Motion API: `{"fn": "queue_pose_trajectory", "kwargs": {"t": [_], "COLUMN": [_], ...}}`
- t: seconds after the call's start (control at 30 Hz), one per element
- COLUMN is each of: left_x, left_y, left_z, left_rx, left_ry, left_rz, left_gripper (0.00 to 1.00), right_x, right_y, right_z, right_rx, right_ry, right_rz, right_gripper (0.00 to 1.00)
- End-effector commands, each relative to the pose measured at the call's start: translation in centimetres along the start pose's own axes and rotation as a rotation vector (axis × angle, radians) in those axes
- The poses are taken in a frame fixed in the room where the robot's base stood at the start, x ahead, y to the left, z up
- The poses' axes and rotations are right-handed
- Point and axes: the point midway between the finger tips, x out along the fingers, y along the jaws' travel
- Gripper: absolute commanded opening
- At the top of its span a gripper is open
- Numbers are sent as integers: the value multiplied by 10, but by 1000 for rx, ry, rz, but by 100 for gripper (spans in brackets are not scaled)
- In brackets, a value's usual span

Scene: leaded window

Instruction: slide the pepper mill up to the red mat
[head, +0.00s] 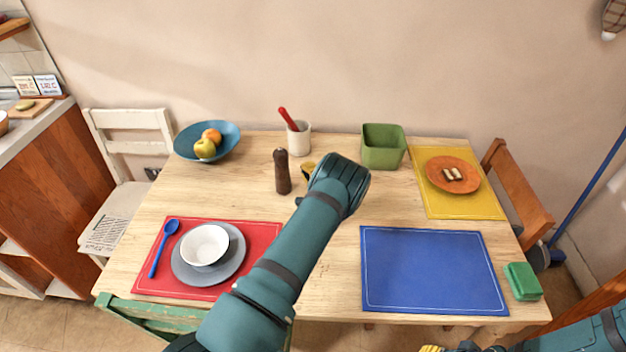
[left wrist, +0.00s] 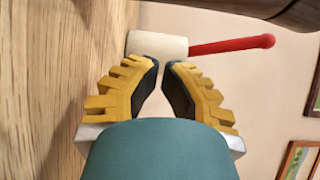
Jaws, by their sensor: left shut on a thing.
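The dark brown pepper mill (head: 282,171) stands upright on the table, beyond the red mat (head: 262,232) and apart from its far right corner. My left gripper (head: 308,170) is just right of the mill, at table height. Its hand mostly hides the fingers in the head view. In the left wrist view the fingers (left wrist: 163,67) are nearly together, with nothing visible between them. A dark brown piece of the mill (left wrist: 285,14) shows close by at the top edge. I cannot tell whether finger and mill touch. Only a yellow bit of my right gripper (head: 432,348) shows at the bottom edge.
The red mat holds a grey plate (head: 185,270), white bowl (head: 204,245) and blue spoon (head: 160,250). A crock (head: 300,142) with a red-handled utensil, a fruit bowl (head: 228,137) and a green bin (head: 383,155) stand behind. Bare wood lies between mill and mat.

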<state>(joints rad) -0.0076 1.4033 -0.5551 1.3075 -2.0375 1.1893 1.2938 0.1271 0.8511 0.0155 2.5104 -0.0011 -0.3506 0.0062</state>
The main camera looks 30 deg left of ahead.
Motion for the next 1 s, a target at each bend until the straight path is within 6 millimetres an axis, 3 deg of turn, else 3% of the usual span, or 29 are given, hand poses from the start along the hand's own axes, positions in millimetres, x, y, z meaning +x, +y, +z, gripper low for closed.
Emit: {"fn": "queue_pose_trajectory", "kwargs": {"t": [0.17, 0.6, 1.0], "left_x": [26, 12, 11], "left_y": [1, -1, 0], "left_z": [1, 36, 38], "left_rx": [-2, 1, 0], "left_ry": [-2, -1, 0], "left_rz": [-1, 0, 0], "left_gripper": [0, 0, 0], "right_x": [4, -2, -2], "right_y": [2, -1, -1], "right_z": [2, -1, -1], "right_rx": [-1, 1, 1], "right_ry": [-4, 2, 2], "right_rz": [0, 0, 0], "right_gripper": [34, 34, 34]}}
